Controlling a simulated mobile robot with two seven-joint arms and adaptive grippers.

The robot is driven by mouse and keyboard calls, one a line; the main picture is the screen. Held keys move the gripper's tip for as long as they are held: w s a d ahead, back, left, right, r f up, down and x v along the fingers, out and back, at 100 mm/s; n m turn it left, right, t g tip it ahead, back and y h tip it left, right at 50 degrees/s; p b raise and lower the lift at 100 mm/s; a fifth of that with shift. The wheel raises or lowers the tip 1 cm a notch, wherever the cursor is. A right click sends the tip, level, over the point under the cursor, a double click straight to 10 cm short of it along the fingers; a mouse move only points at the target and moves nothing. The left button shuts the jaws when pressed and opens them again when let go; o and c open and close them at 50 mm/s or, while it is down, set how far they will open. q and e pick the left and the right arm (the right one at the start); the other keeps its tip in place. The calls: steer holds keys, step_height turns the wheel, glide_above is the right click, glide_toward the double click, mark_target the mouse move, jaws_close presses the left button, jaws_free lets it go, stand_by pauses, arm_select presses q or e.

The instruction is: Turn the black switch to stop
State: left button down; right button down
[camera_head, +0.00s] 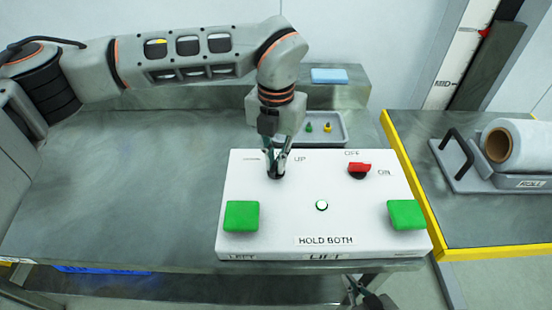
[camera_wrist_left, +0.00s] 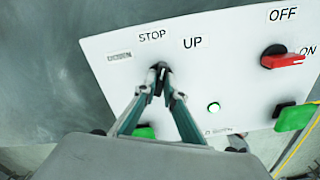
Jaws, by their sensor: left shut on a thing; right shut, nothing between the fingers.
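The white control box (camera_head: 322,185) lies on the grey table. Its black switch (camera_head: 276,176) is at the upper left, with the labels STOP (camera_wrist_left: 152,36) and UP (camera_wrist_left: 192,43) beyond it in the left wrist view. My left gripper (camera_head: 278,167) comes down from above and is shut on the black switch. My right gripper (camera_head: 368,297) shows partly at the bottom edge, below the front of the table, shut and empty.
The box also has a red switch (camera_head: 360,168) by OFF and ON, two green buttons (camera_head: 241,215) (camera_head: 406,214) and a round light (camera_head: 321,205). A grey tray (camera_head: 340,128) stands behind it. A yellow-edged bench with a roll (camera_head: 525,143) is at right. The table's left is clear.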

mark_target(276, 164)
arm_select(q)
steer(key=shift+r+n, duration=0.1)
steer(key=shift+n, duration=2)
steer(key=shift+w, duration=0.1)
steer(key=c, duration=2.1)
jaws_free()
steer(key=shift+c, duration=0.2)
step_height(276, 164, up, 12)
